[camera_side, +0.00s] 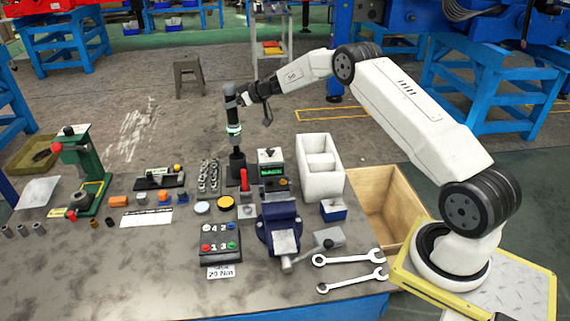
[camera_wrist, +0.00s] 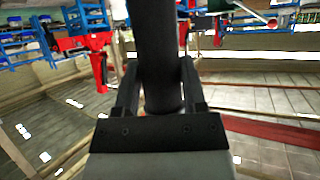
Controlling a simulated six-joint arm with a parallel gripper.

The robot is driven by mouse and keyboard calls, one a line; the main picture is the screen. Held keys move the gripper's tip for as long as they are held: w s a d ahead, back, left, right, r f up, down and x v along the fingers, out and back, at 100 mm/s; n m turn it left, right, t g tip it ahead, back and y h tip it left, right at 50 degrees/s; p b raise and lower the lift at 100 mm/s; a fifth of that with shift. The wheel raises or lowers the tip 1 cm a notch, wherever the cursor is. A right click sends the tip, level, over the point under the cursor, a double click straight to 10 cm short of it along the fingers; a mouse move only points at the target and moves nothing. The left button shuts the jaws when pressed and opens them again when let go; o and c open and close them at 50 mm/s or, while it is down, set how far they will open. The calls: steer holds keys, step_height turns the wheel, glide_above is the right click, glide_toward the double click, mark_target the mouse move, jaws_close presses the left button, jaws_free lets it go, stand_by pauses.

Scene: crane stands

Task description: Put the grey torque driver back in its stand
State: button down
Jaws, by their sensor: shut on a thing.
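The torque driver (camera_side: 233,118) is dark grey to black, with a green and white band near its lower part. It is upright in the side view. My gripper (camera_side: 241,98) is shut on its upper part from the right. In the wrist view the dark handle (camera_wrist: 157,45) stands between the two fingers of my gripper (camera_wrist: 158,92). A black stand (camera_side: 237,163) is on the bench directly below the driver. The driver's lower end meets the stand's top in the picture; I cannot tell whether it is inside. The wrist view does not show the stand.
Close around the stand are a red-handled tool (camera_side: 244,179), a box with a green display (camera_side: 271,162), upright sockets (camera_side: 208,175) and a yellow disc (camera_side: 226,202). A blue vise (camera_side: 281,214) is in front. A white bin (camera_side: 320,180) stands to the right.

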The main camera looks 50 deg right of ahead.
mark_target(239, 123)
steer(key=shift+w+f, duration=0.1)
steer(key=shift+f, duration=4.35)
steer(key=shift+c, duration=0.6)
jaws_free()
steer(key=shift+o, duration=0.2)
steer(key=shift+f, duration=0.4)
steer(key=shift+r, duration=0.1)
steer(key=shift+s+r, duration=0.1)
steer(key=shift+s, duration=0.1)
steer(key=shift+s+d+r, duration=0.25)
steer(key=shift+s+r, duration=0.1)
steer(key=shift+s, duration=0.1)
steer(key=shift+v, duration=1.8)
steer(key=shift+s, duration=0.1)
steer(key=v, duration=0.7)
steer(key=shift+s, duration=0.25)
